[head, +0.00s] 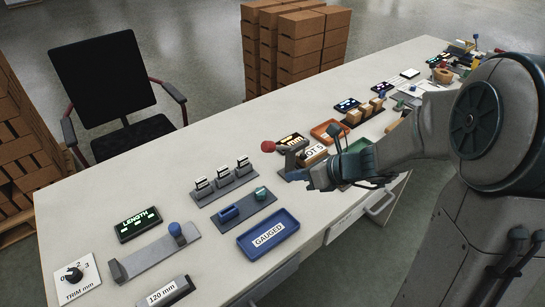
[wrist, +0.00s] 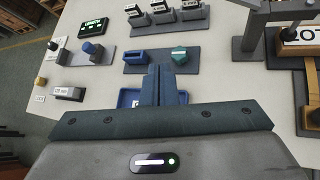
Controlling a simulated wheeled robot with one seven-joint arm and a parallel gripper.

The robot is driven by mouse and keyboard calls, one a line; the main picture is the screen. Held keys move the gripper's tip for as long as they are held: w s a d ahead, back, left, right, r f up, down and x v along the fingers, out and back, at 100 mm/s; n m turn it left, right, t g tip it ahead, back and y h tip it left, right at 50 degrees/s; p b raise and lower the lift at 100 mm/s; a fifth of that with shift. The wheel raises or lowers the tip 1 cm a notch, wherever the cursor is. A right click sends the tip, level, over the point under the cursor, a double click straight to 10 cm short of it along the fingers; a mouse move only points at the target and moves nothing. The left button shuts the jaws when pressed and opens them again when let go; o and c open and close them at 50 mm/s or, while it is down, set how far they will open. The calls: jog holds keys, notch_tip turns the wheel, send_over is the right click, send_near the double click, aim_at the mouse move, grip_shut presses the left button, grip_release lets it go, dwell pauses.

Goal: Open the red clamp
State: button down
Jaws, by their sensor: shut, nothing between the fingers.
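The red clamp shows in the head view by its round red knob (head: 268,146), at the left end of a lever beside a block marked "LOT 5" (head: 315,154). My gripper (head: 290,176) is in front of this fixture, a little below and right of the knob in the picture, and hides part of the clamp's base. In the wrist view my gripper (wrist: 160,78) has its two blue fingers together, with nothing between them. Grey fixture parts (wrist: 255,32) stand right of the fingers there. The red knob is not visible in the wrist view.
A dark-knobbed upright (head: 334,130) stands close to my arm. Left are a fixture with a blue block and teal knob (head: 261,193), a blue tray marked "GAUGED" (head: 268,252) and a row of stamps (head: 222,181). Bare tabletop (head: 120,185) lies at the far left.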

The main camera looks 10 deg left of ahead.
aim_at(278, 147)
jog(key=w+m, duration=0.1)
jog(key=w+f+m+t, duration=0.1)
jog(key=w+m, duration=0.1)
jog(key=m, duration=0.1)
jog(key=shift+f+y, duration=0.25)
jog(key=shift+y, duration=0.05)
jog(key=b+x, duration=0.2)
jog(key=x, duration=0.8)
jog(key=w+r+p, duration=0.2)
jog(key=r, duration=0.1)
jog(key=shift+w+d+r, duration=0.2)
jog(key=shift+d+r, duration=0.05)
jog(key=shift+d, duration=0.15)
